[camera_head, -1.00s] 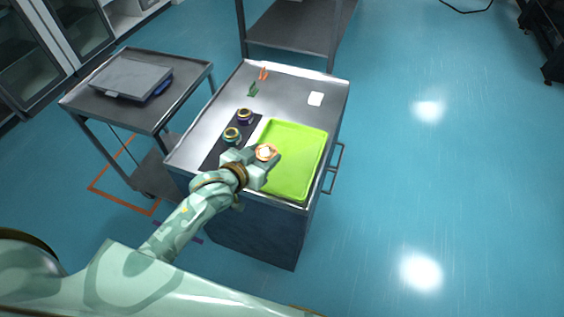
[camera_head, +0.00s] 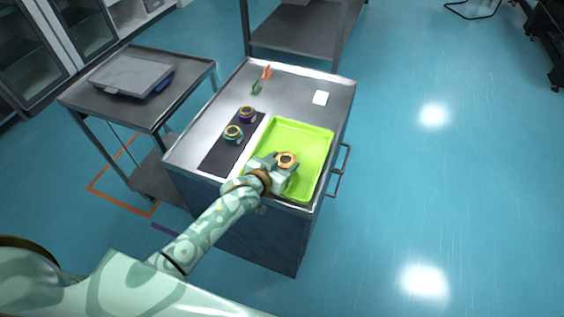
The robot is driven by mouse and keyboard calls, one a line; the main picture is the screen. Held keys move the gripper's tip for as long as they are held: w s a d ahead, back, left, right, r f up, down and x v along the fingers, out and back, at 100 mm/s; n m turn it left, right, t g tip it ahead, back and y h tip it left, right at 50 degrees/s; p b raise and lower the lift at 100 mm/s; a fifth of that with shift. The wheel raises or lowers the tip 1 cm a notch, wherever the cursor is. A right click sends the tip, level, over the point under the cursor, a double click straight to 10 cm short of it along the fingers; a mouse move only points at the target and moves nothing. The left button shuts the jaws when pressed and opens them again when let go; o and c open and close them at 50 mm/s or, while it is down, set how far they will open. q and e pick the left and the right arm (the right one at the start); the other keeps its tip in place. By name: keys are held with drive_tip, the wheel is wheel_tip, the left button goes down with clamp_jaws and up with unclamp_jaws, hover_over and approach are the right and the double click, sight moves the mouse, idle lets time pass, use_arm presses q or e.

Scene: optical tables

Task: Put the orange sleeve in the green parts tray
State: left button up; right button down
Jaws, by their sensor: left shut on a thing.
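The orange sleeve (camera_head: 287,160) is a short ring held between the fingers of my left gripper (camera_head: 284,165), which is shut on it. The green parts tray (camera_head: 313,138) is a shallow rectangular tray on the metal cabinet top. My left gripper and the sleeve are over the tray's middle-left part. I cannot tell how high the sleeve is above the tray floor. The arm hides the tray's near left corner. My right gripper is not in view.
A white card (camera_head: 320,98), orange clip (camera_head: 266,72) and green clip (camera_head: 256,88) lie farther back. A side table (camera_head: 190,82) stands left.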

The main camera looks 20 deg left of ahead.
use_arm(q)
drive_tip(key=o, duration=1.1)
drive_tip(key=shift+f, duration=0.1)
drive_tip(key=shift+s+r, duration=0.2)
drive_tip(key=shift+r, duration=0.05)
drive_tip(key=p+v, duration=0.3)
drive_tip(key=v, duration=0.7)
drive_tip(key=shift+s+a, duration=0.1)
drive_tip(key=shift+s, duration=0.1)
drive_tip(key=shift+s+a+r, duration=0.1)
drive_tip(key=shift+s+r, duration=0.1)
drive_tip(key=shift+s, duration=0.35)
